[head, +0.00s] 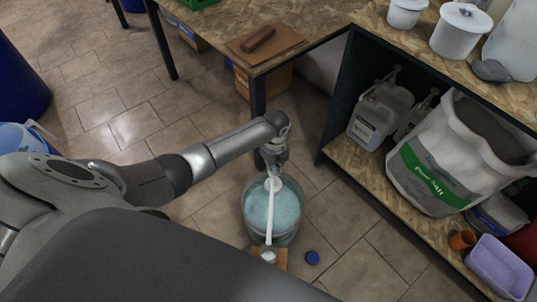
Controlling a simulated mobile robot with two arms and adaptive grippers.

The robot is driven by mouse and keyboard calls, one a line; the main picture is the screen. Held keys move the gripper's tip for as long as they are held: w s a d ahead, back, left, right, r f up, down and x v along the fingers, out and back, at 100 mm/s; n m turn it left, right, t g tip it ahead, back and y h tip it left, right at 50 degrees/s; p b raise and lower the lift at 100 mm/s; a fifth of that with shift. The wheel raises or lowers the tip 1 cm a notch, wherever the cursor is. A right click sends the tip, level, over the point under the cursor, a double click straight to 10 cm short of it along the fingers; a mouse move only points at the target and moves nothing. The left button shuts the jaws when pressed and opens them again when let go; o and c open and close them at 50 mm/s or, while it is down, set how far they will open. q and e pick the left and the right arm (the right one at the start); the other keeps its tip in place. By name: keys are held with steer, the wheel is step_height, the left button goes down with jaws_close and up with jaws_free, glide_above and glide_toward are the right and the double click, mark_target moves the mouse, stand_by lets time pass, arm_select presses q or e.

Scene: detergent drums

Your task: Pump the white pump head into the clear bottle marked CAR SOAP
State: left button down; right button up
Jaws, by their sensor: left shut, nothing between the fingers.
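The white pump head (272,185) sits on top of a large round clear container (286,218) with pale blue contents, standing on the tiled floor. Its long white spout runs toward the bottom of the head view. A small pale bottle or cup (268,257) is under the spout's end, on a brown board (281,263). I cannot read any CAR SOAP marking. My left gripper (273,165) is shut and empty, pointing down right above the pump head. I cannot tell whether it touches the head. My right gripper is out of view.
A blue cap (312,257) lies on the floor right of the board. A shelf unit at right holds a white sack (438,165), a jug (377,115) and a lilac tub (498,268). A bench (215,28) stands behind. Floor between container and shelf is clear.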

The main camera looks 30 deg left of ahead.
arm_select(q)
steer(key=shift+f+b, duration=0.75)
steer(key=shift+f, duration=0.4)
steer(key=shift+f+b, duration=0.95)
steer(key=shift+f, duration=0.35)
steer(key=shift+r, duration=0.2)
step_height(320, 180, up, 6)
steer(key=p, duration=0.6)
steer(key=shift+p, duration=0.35)
